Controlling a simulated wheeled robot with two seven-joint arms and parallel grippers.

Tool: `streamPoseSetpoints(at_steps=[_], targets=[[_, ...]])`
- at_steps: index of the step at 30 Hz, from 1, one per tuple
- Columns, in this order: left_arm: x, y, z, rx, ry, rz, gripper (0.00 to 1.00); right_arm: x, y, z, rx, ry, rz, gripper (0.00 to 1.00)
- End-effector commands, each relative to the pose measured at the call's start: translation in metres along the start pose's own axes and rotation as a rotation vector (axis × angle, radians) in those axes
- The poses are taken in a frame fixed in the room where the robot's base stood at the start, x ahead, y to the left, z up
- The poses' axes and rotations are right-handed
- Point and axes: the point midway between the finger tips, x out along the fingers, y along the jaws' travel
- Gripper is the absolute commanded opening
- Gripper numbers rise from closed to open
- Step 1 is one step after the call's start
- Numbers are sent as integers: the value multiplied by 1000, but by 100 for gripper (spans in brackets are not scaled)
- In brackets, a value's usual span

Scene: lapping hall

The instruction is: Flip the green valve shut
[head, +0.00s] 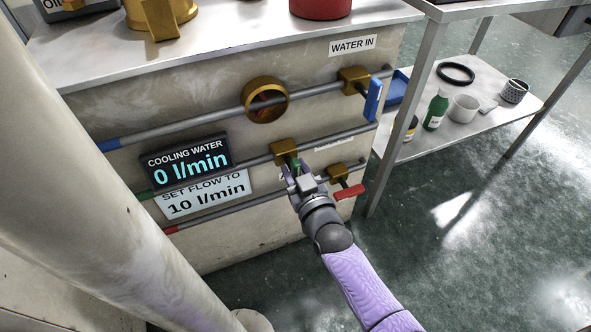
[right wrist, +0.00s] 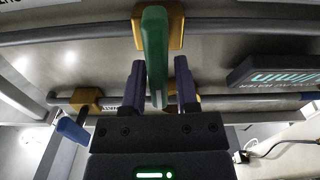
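The green valve has a brass body (head: 284,151) on the middle pipe of the grey cabinet. Its green lever (head: 295,163) is mostly hidden by my right gripper (head: 293,181) in the head view. In the right wrist view the green lever (right wrist: 155,55) crosses the line of its pipe. The fingers of my right gripper (right wrist: 159,88) are apart, one on each side of the lever, with gaps visible. My left gripper is not in view.
A blue lever (head: 373,99) is on the pipe above and a red lever (head: 349,192) on the pipe below, both close by. The cooling water display (head: 186,161) reads 0 l/min, above a sign (head: 203,195) reading "SET FLOW TO 10 l/min". A shelf (head: 425,150) stands right.

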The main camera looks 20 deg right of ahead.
Motion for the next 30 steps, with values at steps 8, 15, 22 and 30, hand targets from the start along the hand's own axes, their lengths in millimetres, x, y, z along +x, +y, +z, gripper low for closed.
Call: streamPoseSetpoints(at_steps=[8, 15, 22, 30], targets=[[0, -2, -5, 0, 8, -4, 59, 0, 0, 0, 0, -1, 0, 0], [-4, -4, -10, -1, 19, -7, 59, 0, 1, -2, 70, 0, -1, 0], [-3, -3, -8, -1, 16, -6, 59, -1, 1, 1, 107, -1, 0, 0], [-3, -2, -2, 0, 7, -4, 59, 0, 1, 1, 106, -1, 0, 57]])
